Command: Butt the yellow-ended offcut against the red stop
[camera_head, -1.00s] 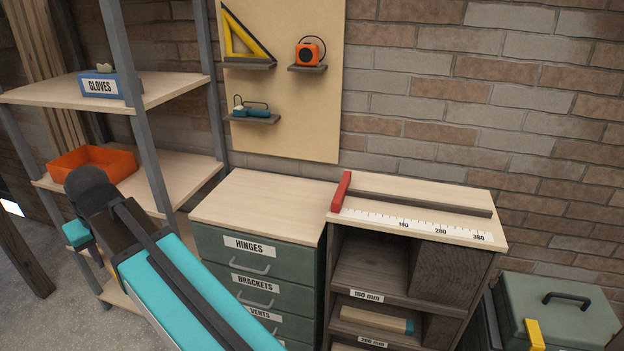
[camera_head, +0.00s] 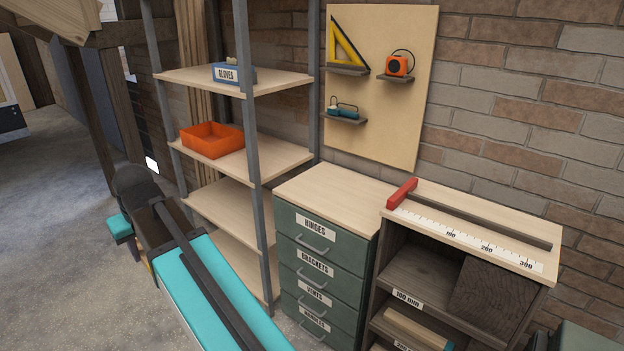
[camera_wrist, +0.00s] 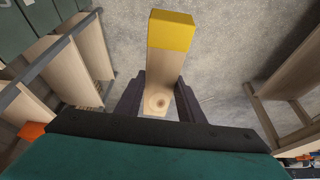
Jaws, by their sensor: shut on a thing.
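The yellow-ended offcut (camera_wrist: 172,62) is a pale wood block with a yellow far end. In the wrist view it stands between the two dark fingers of my gripper (camera_wrist: 160,98), which is shut on it above the grey floor. The red stop (camera_head: 402,193) is at the left end of a dark fence strip with a white ruler, on top of the measuring cabinet (camera_head: 475,215). The offcut is well away from it.
A green drawer unit (camera_head: 318,262) with a bare pale top stands left of the cabinet. Pale shelves hold a blue gloves box (camera_head: 234,74) and an orange tray (camera_head: 212,140). An offcut with a teal end (camera_head: 418,327) lies in the cabinet. Open floor lies at left.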

